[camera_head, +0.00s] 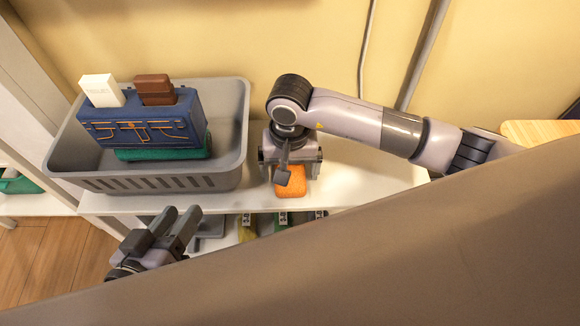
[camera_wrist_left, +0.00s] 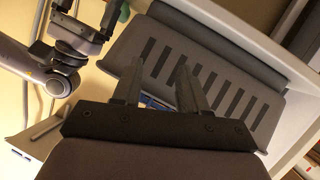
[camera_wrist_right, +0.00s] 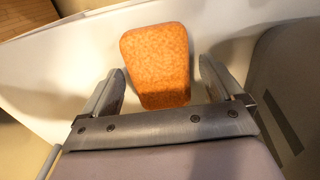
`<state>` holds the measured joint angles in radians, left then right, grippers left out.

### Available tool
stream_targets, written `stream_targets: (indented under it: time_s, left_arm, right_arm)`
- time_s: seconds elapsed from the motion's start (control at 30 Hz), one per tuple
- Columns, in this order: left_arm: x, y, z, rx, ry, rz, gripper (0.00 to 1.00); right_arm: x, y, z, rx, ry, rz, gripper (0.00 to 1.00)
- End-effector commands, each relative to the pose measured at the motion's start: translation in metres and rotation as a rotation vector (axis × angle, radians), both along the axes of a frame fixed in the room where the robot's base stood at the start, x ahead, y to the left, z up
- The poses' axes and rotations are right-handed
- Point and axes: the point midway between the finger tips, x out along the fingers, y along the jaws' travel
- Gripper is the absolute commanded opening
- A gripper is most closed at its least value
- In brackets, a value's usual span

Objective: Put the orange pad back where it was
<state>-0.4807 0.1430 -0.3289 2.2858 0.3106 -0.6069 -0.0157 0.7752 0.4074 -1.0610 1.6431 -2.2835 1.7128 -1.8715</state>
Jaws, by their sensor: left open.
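The orange pad (camera_head: 291,190) lies on the white shelf, just right of the grey basket; its far part is hidden under my right gripper (camera_head: 290,176) in the head view. In the right wrist view the pad (camera_wrist_right: 158,65) sits between the two fingers of my right gripper (camera_wrist_right: 164,80), with gaps on both sides. My right gripper is open around or just above the pad; I cannot tell its exact height. My left gripper (camera_head: 178,222) is open and empty, in front of the basket. Its spread fingers (camera_wrist_left: 158,78) also show in the left wrist view.
The grey basket (camera_head: 226,130) holds a blue toolbox-like box (camera_head: 145,124) with a white and a brown piece on top and a green pad (camera_head: 165,154) beneath. Several items stand on the lower shelf. A brown surface (camera_head: 420,250) fills the lower right. Shelf right of my right gripper is clear.

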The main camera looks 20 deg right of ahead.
Motion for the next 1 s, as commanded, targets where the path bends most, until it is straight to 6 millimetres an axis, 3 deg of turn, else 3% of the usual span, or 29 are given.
stream_targets:
  time_s: [0.33, 0.8, 1.0]
  left_arm:
    - [0.001, 0.000, 0.006, 0.004, -0.003, 0.001, 0.43]
    - [-0.006, 0.024, 0.006, 0.150, 0.002, 0.046, 0.43]
    - [-0.007, 0.028, 0.006, 0.177, 0.000, 0.052, 0.43]
  right_arm:
    - [0.000, 0.000, 0.006, 0.000, 0.000, -0.001, 0.94]
    - [0.001, 0.000, 0.101, -0.001, -0.003, 0.001, 0.94]
    - [0.001, 0.000, 0.121, -0.001, -0.002, -0.001, 0.94]
